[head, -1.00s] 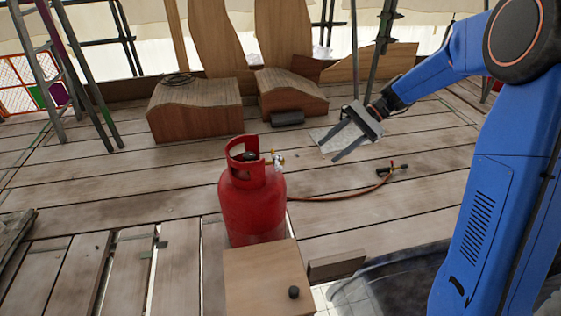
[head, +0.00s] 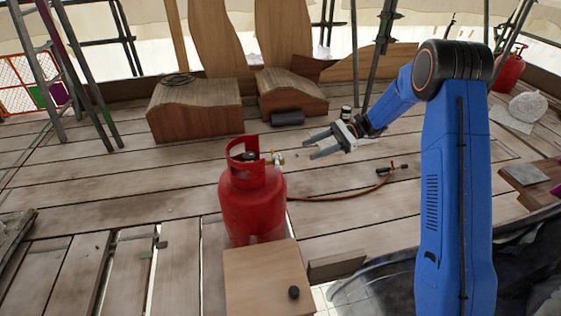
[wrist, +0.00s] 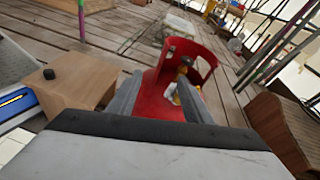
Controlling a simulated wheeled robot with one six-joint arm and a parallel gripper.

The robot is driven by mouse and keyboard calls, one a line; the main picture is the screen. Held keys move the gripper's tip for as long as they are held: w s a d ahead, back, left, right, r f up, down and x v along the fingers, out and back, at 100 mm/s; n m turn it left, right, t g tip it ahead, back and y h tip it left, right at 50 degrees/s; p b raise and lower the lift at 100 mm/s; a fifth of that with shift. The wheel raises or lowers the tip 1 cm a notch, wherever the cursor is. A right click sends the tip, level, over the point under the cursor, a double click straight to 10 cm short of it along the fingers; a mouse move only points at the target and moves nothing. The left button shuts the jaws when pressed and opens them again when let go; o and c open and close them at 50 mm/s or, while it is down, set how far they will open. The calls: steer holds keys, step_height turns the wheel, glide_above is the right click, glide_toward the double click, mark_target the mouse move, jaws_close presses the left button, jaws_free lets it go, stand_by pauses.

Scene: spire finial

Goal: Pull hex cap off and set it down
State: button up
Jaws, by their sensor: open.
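A red gas cylinder (head: 252,208) stands upright on the planks, with a cut-out collar around its top. A brass valve outlet (head: 276,159) with a pale end sticks out on the collar's right side; the valve also shows in the wrist view (wrist: 183,66). A dark rounded part (head: 249,156) sits inside the collar. I cannot make out a clear hex shape on any of these. My gripper (head: 310,144) is open and empty, to the right of the valve and apart from it, fingers pointing left. In the wrist view the fingers (wrist: 158,84) partly cover the cylinder.
A wooden box (head: 259,275) with a small black knob-like piece (head: 293,292) on top stands in front of the cylinder. A hose (head: 340,195) with a fitting lies on the planks to the right. Curved wooden blocks (head: 195,108) stand behind. Planks left of the cylinder are mostly clear.

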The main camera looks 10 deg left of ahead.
steer(key=w+a+f+m+y, duration=0.2)
steer(key=w+f, duration=0.4)
steer(key=f, duration=0.4)
steer(key=shift+w+a+f+m+y, duration=0.2)
steer(key=shift+w+m+y, duration=0.1)
steer(key=shift+m+y, duration=0.3)
steer(key=shift+x, duration=4.45)
jaws_close()
steer(key=shift+w+d, duration=0.1)
steer(key=shift+d, duration=0.05)
steer(key=shift+v, duration=2.85)
